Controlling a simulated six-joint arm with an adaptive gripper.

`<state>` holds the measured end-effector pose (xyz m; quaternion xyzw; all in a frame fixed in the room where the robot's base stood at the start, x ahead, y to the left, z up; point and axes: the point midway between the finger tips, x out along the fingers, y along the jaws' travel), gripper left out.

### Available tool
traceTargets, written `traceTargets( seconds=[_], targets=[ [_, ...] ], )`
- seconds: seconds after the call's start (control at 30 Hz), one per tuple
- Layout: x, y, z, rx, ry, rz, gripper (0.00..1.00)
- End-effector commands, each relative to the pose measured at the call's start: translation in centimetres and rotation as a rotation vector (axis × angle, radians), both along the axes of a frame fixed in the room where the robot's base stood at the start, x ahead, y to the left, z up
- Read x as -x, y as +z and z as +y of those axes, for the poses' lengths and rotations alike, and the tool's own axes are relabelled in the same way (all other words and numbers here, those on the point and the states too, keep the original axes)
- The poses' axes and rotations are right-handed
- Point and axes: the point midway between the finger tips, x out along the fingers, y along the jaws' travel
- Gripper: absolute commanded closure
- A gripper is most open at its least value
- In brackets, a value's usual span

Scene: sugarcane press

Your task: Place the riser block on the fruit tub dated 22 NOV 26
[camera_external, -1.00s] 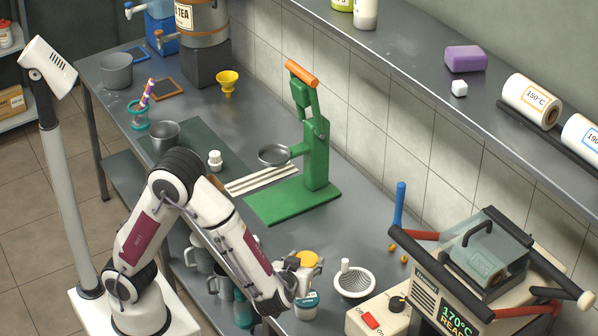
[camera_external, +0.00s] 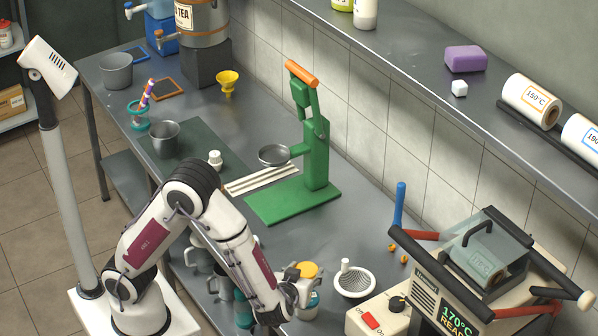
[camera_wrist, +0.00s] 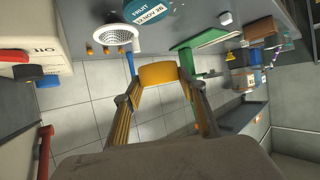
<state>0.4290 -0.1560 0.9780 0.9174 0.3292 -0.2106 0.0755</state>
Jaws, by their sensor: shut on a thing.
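My gripper (camera_wrist: 158,82) is shut on a yellow-orange block, taken to be the riser block (camera_wrist: 158,74), held between its two fingers. In the external view my gripper (camera_external: 304,284) and the yellow block (camera_external: 306,269) are at the bench's front edge. In the wrist view a fruit tub lid (camera_wrist: 147,10) with a teal label shows at the top edge, apart from the block. The label reads FRUIT and a NOV date; I cannot read the day surely.
A white strainer (camera_external: 354,281) stands right of my gripper. A control box (camera_external: 376,314) with a red switch and the heated press (camera_external: 470,285) are further right. The green cane press (camera_external: 316,165) stands behind. Bare bench lies between.

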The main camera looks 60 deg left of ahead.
Motion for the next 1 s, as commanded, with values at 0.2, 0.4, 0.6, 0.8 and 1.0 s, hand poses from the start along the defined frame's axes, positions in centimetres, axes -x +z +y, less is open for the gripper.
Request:
traceTargets(
  seconds=[0.2, 0.4, 0.6, 0.8, 1.0],
  targets=[
    [0.0, -2.4, 0.1, -0.003, 0.000, 0.001, 0.81],
    [0.0, -3.3, 0.0, -0.001, 0.000, -0.001, 0.81],
    [0.0, -3.4, 0.0, -0.001, 0.000, -0.001, 0.81],
    [0.0, -3.5, 0.0, -0.001, 0.000, -0.001, 0.81],
    [0.0, -4.7, 0.0, -0.002, 0.001, 0.002, 0.81]
  ],
)
